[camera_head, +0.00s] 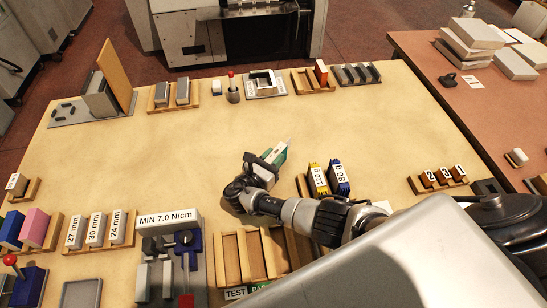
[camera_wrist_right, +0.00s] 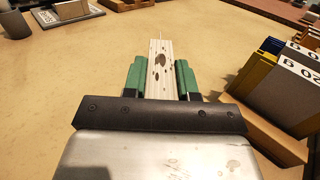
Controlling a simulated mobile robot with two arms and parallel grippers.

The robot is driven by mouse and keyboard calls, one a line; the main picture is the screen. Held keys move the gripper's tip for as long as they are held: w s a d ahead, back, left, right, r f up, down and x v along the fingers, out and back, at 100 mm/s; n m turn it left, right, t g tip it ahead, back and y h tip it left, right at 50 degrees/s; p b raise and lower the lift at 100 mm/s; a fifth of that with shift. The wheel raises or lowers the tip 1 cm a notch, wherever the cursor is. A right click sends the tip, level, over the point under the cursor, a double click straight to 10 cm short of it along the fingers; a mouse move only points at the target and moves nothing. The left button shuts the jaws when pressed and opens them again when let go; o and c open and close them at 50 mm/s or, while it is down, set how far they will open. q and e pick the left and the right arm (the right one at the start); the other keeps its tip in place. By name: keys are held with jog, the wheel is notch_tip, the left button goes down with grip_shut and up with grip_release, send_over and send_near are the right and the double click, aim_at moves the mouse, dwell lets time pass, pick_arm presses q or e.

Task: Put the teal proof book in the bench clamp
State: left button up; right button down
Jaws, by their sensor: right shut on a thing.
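My right gripper (camera_head: 272,158) is shut on a book with pale, brown-spotted page edges (camera_wrist_right: 160,66), taken to be the teal proof book. Green pieces flank the pages in the right wrist view; I cannot tell covers from finger pads there. In the head view the book (camera_head: 282,150) sticks out beyond the fingers, over the middle of the table. A grey U-shaped fixture on a labelled plate (camera_head: 265,86), possibly the bench clamp, stands at the table's back; it also shows in the right wrist view (camera_wrist_right: 70,10). My left gripper is not in view.
Yellow and blue labelled blocks (camera_head: 328,178) stand in a wooden rack right of the gripper. A wooden slotted tray (camera_head: 228,262) and a MIN 7.0 N/cm device (camera_head: 170,220) are in front. A red-knobbed item (camera_head: 232,90) stands left of the fixture. The middle tabletop is clear.

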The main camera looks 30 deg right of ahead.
jog(key=c, duration=1.3)
grip_release()
jog(key=shift+f, duration=0.1)
jog(key=o, duration=0.4)
